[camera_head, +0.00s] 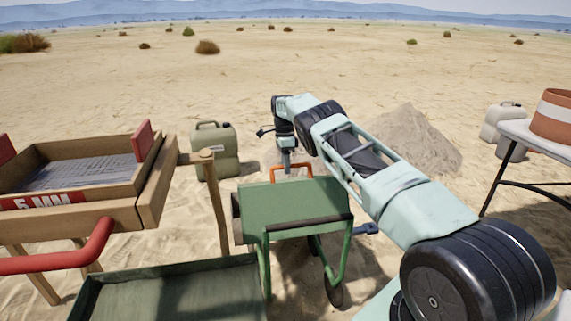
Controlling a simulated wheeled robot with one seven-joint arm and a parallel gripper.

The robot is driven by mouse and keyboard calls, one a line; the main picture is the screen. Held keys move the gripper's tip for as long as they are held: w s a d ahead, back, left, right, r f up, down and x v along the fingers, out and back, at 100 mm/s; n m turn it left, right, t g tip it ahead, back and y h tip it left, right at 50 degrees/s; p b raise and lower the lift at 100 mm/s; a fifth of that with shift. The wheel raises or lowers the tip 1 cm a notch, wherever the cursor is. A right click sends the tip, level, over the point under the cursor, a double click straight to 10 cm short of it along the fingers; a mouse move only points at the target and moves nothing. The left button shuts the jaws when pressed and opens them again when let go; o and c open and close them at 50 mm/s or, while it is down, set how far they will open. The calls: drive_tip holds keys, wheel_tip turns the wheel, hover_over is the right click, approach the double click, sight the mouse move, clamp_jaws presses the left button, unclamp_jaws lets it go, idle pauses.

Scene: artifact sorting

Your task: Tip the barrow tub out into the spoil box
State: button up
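The green barrow tub (300,200) is in the middle, on a green frame with a dark wheel. An orange handle (305,167) stands up at its far edge, and a dark bar crosses its near side. The tub's inside and any load cannot be made out. A dark green open box (160,271), apparently the spoil box, is at the bottom left, in front of the tub and cut off by the picture's edge. My gripper (287,168) points down at the orange handle. Its fingers are small and partly hidden, so its grip cannot be told.
A wooden sieve frame (154,195) marked "5 MM", with a red handle, stands at the left. A wooden post (215,205) is between it and the tub. A jerrycan (217,148) and a sand heap (415,138) are behind. A table (535,137) with an orange-and-white bucket is right.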

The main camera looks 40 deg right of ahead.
wheel_tip(320, 180, up, 10)
drive_tip(key=p, duration=0.2)
idle(0.3)
drive_tip(key=shift+c, duration=0.4)
